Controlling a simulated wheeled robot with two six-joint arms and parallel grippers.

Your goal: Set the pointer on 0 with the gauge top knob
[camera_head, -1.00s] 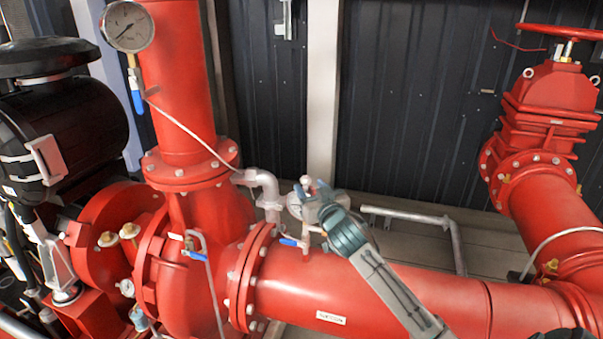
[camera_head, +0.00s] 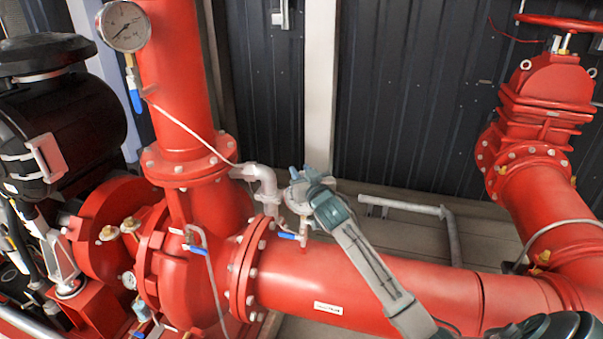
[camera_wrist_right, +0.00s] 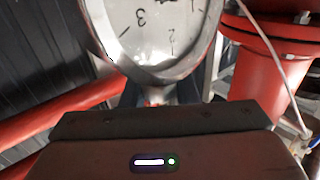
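The gauge on the suction pipe (camera_head: 294,202) stands behind the blue-handled valve in the head view and is mostly covered by my gripper. In the right wrist view its white dial (camera_wrist_right: 155,30) fills the top middle, with numbers 1, 2 and 3 partly visible. The pointer cannot be made out clearly. My right gripper (camera_head: 301,173) is over the top of this gauge, with its bluish fingertips where the knob is; the knob itself is hidden. I cannot tell whether the fingers touch or grip it. My left gripper is not in view.
A second gauge (camera_head: 124,27) is on the tall red pipe at upper left. A blue-handled valve (camera_head: 288,236) sits just below my right gripper. The large red horizontal pipe (camera_head: 330,285) runs under my right arm.

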